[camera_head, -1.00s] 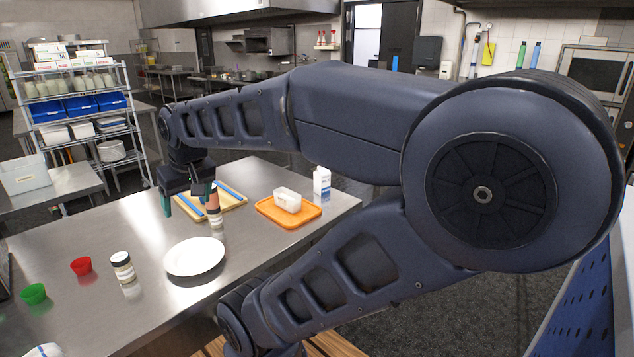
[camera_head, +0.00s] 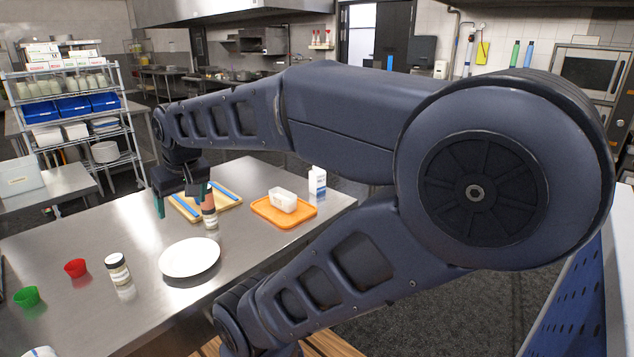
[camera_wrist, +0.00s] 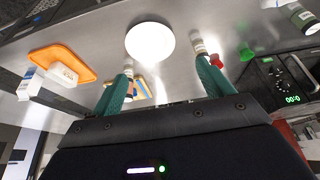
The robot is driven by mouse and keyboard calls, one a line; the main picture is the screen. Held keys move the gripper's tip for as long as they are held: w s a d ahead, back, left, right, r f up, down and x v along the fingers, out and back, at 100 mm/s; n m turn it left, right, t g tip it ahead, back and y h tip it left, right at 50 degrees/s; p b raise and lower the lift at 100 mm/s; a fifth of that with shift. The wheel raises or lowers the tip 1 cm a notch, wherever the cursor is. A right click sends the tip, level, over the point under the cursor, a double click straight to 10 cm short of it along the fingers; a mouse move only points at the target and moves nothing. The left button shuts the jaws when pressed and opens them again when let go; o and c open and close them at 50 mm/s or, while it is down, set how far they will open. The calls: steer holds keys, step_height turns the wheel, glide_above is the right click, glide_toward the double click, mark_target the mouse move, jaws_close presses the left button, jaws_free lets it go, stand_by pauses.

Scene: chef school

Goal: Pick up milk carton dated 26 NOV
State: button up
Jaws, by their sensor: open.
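A white milk carton with blue markings (camera_head: 317,182) stands upright at the back right of the steel table, just behind the orange tray. Its date is too small to read. The carton also shows at the left edge of the wrist view (camera_wrist: 27,84). My gripper (camera_head: 182,201) is open and empty above the table, to the left of the carton and well apart from it. In the wrist view its two green fingers (camera_wrist: 166,78) are spread wide with nothing held between them.
The orange tray (camera_head: 262,213) holds a white container (camera_head: 283,199). A board with blue strips (camera_head: 228,202), a spice jar (camera_head: 210,212), a white plate (camera_head: 190,257), another jar (camera_head: 118,270), a red cup (camera_head: 76,268) and a green cup (camera_head: 27,296) are on the table.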

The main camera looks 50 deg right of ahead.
steer(key=w+d+r+m+g+h, duration=0.15)
steer(key=w+d+m, duration=0.25)
steer(key=w+d, duration=0.55)
steer(key=w+d+r+m+t, duration=0.15)
steer(key=w+d+m, duration=0.25)
steer(key=w+d, duration=0.55)
steer(key=m+g+h, duration=0.3)
steer(key=m+g, duration=0.2)
steer(key=m, duration=0.7)
glide_toward(319, 169)
steer(key=x, duration=0.5)
steer(key=shift+w+f, duration=0.1)
steer(key=shift+w, duration=0.25)
steer(key=shift+d+x, duration=0.15)
steer(key=shift+x, duration=1.25)
steer(key=shift+d+x, duration=0.2)
steer(key=shift+x, duration=1.2)
steer(key=shift+w, duration=0.15)
